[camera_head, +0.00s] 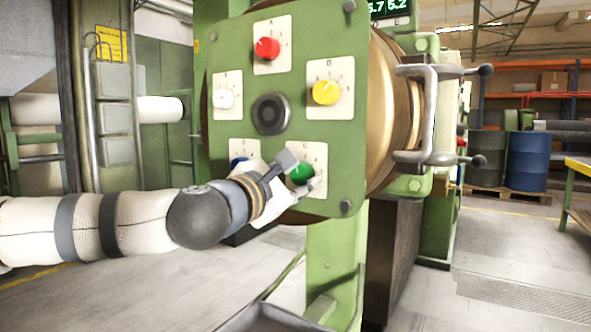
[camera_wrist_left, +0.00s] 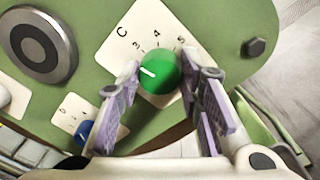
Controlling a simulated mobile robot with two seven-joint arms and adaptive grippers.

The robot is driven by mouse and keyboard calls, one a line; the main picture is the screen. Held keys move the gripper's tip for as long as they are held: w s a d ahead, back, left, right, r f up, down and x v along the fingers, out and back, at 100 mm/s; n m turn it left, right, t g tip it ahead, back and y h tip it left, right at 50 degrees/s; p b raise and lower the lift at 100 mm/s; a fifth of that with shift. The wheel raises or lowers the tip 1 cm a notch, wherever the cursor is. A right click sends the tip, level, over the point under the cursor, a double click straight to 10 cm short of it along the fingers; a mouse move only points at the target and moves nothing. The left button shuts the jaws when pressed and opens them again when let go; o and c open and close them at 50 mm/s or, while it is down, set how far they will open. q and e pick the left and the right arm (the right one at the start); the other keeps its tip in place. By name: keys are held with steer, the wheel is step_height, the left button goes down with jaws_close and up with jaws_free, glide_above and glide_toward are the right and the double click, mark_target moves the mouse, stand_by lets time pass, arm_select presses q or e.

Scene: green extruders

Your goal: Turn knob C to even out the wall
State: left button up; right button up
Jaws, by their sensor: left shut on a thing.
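Knob C, the green knob (camera_head: 302,174), sits on its white dial plate at the lower right of the green round-cornered panel (camera_head: 240,110). My left gripper (camera_head: 298,172) reaches it from the lower left, with one finger on each side. In the left wrist view the green knob (camera_wrist_left: 160,72) lies between the purple-padded fingers, which are shut on it. Its white mark points up-left there, and the numerals 3, 4 and 5 show on the plate. My right gripper is not in view.
Red (camera_head: 267,48), yellow (camera_head: 326,92) and white (camera_head: 224,98) knobs sit around a dark central disc (camera_head: 271,114). A blue knob (camera_wrist_left: 84,132) is close to the left gripper. A clamp handle (camera_head: 430,115) juts out right.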

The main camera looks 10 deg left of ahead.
arm_select(q)
steer(key=m+p, duration=0.2)
steer(key=m, duration=0.4)
steer(key=shift+f+m+h+p, duration=0.15)
steer(key=shift+m+h+p, duration=0.4)
steer(key=shift+m, duration=1.65)
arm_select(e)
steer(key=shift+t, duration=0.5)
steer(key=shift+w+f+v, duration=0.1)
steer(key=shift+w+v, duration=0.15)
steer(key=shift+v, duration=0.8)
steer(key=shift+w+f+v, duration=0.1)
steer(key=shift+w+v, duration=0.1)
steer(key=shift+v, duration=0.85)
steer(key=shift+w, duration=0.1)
arm_select(q)
steer(key=o, duration=1.2)
steer(key=shift+c, duration=0.2)
steer(key=shift+s, duration=0.1)
steer(key=v, duration=1.2)
